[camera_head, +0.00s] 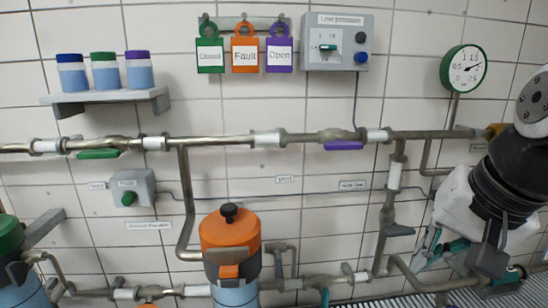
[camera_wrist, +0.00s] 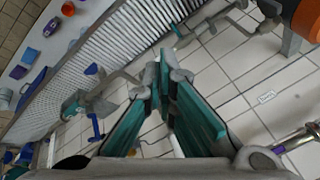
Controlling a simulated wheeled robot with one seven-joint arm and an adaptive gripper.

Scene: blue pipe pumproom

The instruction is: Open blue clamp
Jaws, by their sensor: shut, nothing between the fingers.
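My gripper (camera_head: 430,252) is at the right of the head view, near the lower pipe and in front of the tiled wall. In the wrist view its teal fingers (camera_wrist: 166,75) come together at the tips, with nothing between them. A small blue lever-like part (camera_wrist: 95,130) shows at the left of the wrist view, apart from my fingers. I cannot tell whether it is the blue clamp. No blue clamp can be made out in the head view.
An orange-lidded canister (camera_head: 230,240) stands at the lower middle, with a green-lidded one (camera_head: 10,240) at the left edge. Pipes (camera_head: 220,142) run along the wall. A control box (camera_head: 335,42) and a gauge (camera_head: 466,70) hang above. A ribbed surface (camera_head: 440,284) lies below my gripper.

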